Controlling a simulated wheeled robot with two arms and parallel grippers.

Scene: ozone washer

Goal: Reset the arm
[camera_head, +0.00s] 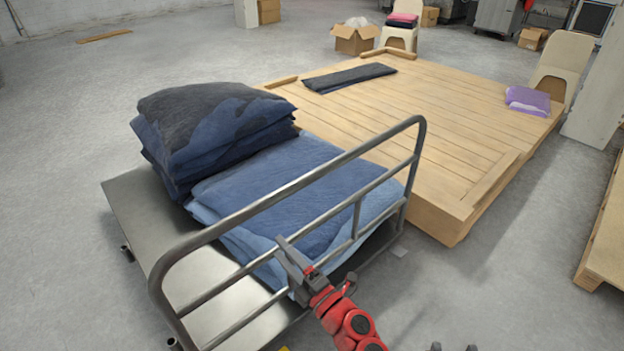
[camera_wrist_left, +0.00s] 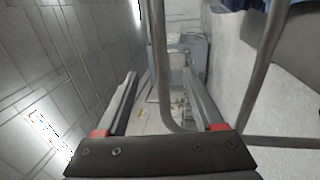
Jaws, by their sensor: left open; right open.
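My left gripper (camera_head: 292,262), on a red arm, is by the metal rail of the cart (camera_head: 136,212) in the head view. In the left wrist view its two fingers (camera_wrist_left: 160,85) are spread with nothing held. A rail tube (camera_wrist_left: 160,60) shows between or beyond the fingers; I cannot tell if it touches them. Two dark tips at the bottom edge of the head view look like my right gripper (camera_head: 454,347). They are apart with nothing between them; the rest is out of frame.
Dark folded fabric (camera_head: 215,125) is stacked on the cart beside lower blue fabric (camera_head: 290,180). A wooden platform (camera_head: 440,120) behind holds a dark folded cloth (camera_head: 350,77) and a purple one (camera_head: 528,101). A pallet (camera_head: 610,235) is at right.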

